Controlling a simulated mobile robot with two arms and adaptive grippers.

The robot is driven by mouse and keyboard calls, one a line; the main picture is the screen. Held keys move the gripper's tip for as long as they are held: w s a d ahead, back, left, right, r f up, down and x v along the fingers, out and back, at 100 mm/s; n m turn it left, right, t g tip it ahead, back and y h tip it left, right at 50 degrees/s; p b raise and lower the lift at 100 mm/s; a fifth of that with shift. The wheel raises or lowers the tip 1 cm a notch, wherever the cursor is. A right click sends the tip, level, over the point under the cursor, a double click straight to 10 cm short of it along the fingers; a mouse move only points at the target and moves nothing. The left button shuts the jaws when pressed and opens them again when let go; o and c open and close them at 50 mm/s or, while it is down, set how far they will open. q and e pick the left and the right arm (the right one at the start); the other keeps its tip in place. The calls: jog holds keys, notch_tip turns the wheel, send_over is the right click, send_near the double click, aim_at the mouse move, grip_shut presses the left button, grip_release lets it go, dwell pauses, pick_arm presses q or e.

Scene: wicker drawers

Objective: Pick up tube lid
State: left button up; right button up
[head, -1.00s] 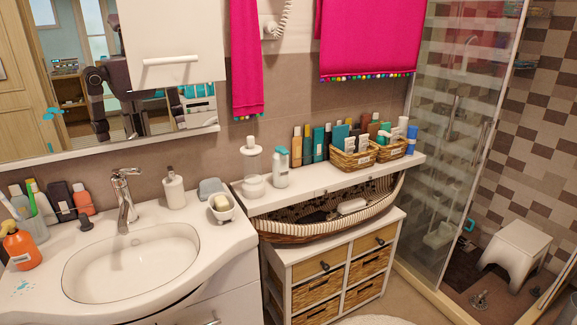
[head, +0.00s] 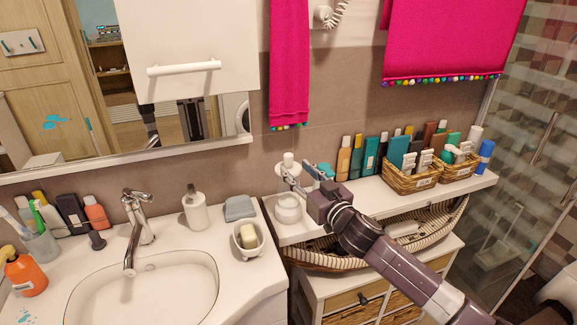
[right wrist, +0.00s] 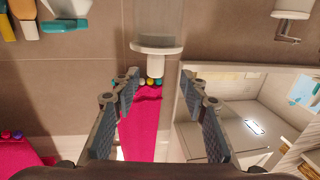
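The tube lid is a white disc with a small knob (head: 288,159), on top of a clear tube that stands on a rounded white base (head: 288,208). My right gripper (head: 294,175) is open and empty, its fingers close to the upper tube just below the lid in the head view. The right wrist view looks upside down. There the lid (right wrist: 158,48) and its knob lie just ahead of the open right gripper (right wrist: 159,80), centred between the fingertips. No contact shows. My left gripper is not in view.
The tube stands on a white shelf (head: 460,190). A teal-topped bottle (head: 325,171) is partly hidden behind my gripper. Several bottles and two wicker baskets (head: 415,180) stand right. A soap dish (head: 248,252) and sink (head: 145,290) are left. Pink towels hang above.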

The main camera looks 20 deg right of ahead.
aim_at(291, 162)
jog(key=shift+w+a+f, duration=0.15)
jog(key=shift+w, duration=0.65)
jog(key=shift+w+p, duration=0.55)
jog(key=shift+w, duration=1.55)
jog(key=shift+w+a+f, duration=0.15)
jog(key=shift+w, duration=0.4)
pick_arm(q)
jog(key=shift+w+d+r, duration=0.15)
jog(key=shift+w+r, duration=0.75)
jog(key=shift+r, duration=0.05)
pick_arm(e)
grip_shut()
